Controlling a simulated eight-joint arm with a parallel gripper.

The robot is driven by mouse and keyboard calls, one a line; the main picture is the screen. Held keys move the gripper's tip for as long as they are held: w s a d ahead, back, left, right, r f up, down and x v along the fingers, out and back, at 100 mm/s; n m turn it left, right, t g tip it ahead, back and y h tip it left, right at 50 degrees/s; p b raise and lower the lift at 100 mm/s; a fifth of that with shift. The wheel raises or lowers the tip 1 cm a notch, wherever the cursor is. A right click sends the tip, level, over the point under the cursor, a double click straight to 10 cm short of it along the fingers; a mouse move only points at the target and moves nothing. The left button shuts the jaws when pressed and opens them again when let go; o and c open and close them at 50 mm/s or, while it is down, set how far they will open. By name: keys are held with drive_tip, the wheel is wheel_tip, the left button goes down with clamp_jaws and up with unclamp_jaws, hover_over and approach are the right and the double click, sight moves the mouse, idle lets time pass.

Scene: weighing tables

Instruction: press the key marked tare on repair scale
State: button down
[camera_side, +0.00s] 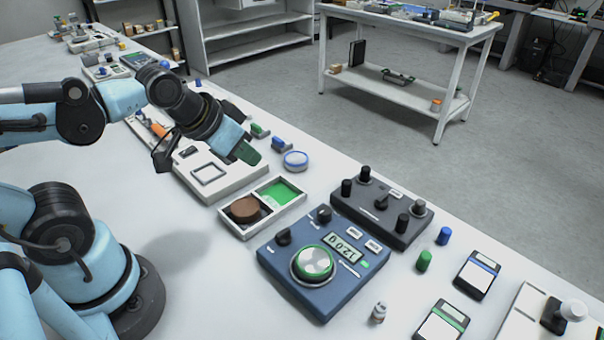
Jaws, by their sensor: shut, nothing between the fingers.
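A blue scale (285,268) stands on the long white table, right of centre. It is likely the repair scale, but I can read no name on it. Its display (343,247) seems to read 12.09, and a round metal pan with a green rim (314,263) is in front. Small pale keys (355,233) sit beside the display; their labels are too small to read, so I cannot tell which is tare. My gripper (250,156) is shut and empty, with green fingertips. It is up and left of the scale, above the table and apart from it.
A two-part tray (236,232) holding a brown round piece and a green piece lies left of the scale. A dark grey knobbed box (340,205) stands close behind it. A small bottle (378,313) and a green cylinder (424,260) are to the right.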

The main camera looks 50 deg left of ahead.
drive_tip(key=m+t+h, duration=0.1)
drive_tip(key=m+h, duration=0.3)
drive_tip(key=m, duration=1)
hover_over(354, 233)
drive_tip(key=shift+s+a, duration=0.15)
drive_tip(key=shift+s, duration=0.25)
drive_tip(key=shift+f, duration=4.35)
drive_tip(key=shift+f, duration=0.45)
